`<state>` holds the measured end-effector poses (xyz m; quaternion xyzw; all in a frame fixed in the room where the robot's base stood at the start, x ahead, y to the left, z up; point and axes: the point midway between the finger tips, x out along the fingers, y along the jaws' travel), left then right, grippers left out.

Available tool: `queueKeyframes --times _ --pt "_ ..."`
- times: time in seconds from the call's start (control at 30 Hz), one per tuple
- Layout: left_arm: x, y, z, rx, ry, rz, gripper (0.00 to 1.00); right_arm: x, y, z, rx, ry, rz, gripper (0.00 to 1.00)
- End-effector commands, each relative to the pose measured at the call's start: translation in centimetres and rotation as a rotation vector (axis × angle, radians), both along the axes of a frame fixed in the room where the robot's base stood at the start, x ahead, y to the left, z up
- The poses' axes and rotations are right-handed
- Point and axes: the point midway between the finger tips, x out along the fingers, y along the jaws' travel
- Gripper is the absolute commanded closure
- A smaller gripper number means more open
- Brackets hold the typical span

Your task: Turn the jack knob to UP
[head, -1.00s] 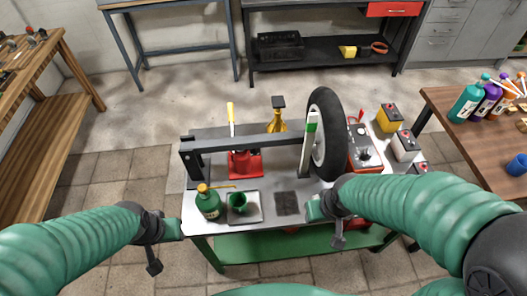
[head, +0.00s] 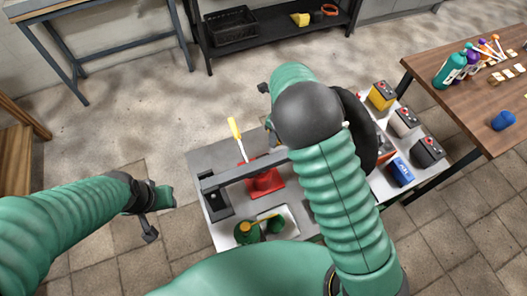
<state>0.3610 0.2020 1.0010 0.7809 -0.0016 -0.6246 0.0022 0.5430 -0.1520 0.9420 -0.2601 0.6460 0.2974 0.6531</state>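A red box (head: 384,146) with a knob on its top showed earlier beside the wheel. Now only a sliver of the box shows past my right arm and the wheel, and its knob is hidden. A red jack (head: 263,178) with a yellow-topped handle (head: 235,129) stands on the bench to the left of my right arm. My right arm reaches across the bench, and a small dark part (head: 263,88) shows at its far end. Its fingers cannot be made out. My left gripper (head: 158,212) hangs left of the bench, apart from everything, with its opening unclear.
A black wheel (head: 362,128) stands partly behind my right arm. A grey bar (head: 232,176) crosses the bench beside the jack. Several batteries (head: 404,122) line the right side, with a brown table (head: 480,100) beyond.

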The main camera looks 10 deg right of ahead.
Motion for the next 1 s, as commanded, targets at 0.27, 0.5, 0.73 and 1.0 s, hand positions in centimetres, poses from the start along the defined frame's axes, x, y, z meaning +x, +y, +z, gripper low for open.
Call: queueKeyframes --times 0.27,0.5,0.73,1.0 --pt "0.0 0.0 0.8 0.000 0.001 0.000 0.64 3.5 2.7 -1.5 -0.017 0.038 -0.411 0.54" --pt "0.0 0.0 1.0 0.000 0.000 -0.001 0.64 3.3 3.3 -5.6 -0.023 0.041 -0.422 0.54" --pt "0.0 0.0 1.5 0.000 0.000 0.000 0.64 3.1 3.7 -11.7 -0.024 0.038 -0.420 0.54" --pt "0.0 0.0 1.9 0.000 0.000 0.000 0.64 3.0 3.7 -17.1 -0.020 0.037 -0.419 0.54"
